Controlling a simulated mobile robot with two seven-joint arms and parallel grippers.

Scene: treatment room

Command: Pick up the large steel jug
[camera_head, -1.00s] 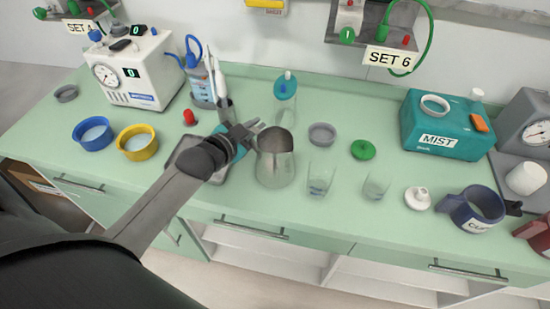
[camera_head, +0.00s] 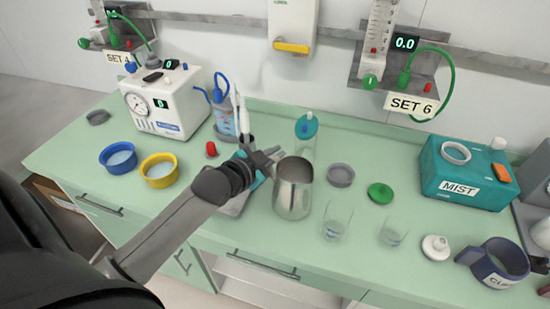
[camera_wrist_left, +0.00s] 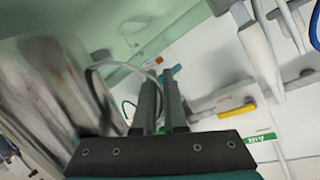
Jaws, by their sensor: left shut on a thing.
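The large steel jug (camera_head: 292,195) is upright at the middle of the green counter, left of two clear glasses. My left gripper (camera_head: 266,160) comes in from the left and is shut on the jug's handle side. In the left wrist view the jug (camera_wrist_left: 50,95) fills the left, blurred, and a thin handle loop runs to the shut fingers (camera_wrist_left: 160,95). The jug looks slightly raised; whether its base clears the counter is hard to tell. My right gripper is not in view.
A shallow tray (camera_head: 232,207) lies under my left gripper. Close by are a teal-capped bottle (camera_head: 305,135), a grey lid (camera_head: 340,175), a green lid (camera_head: 380,193) and clear glasses (camera_head: 337,222). A teal MIST box (camera_head: 465,178) stands at the right.

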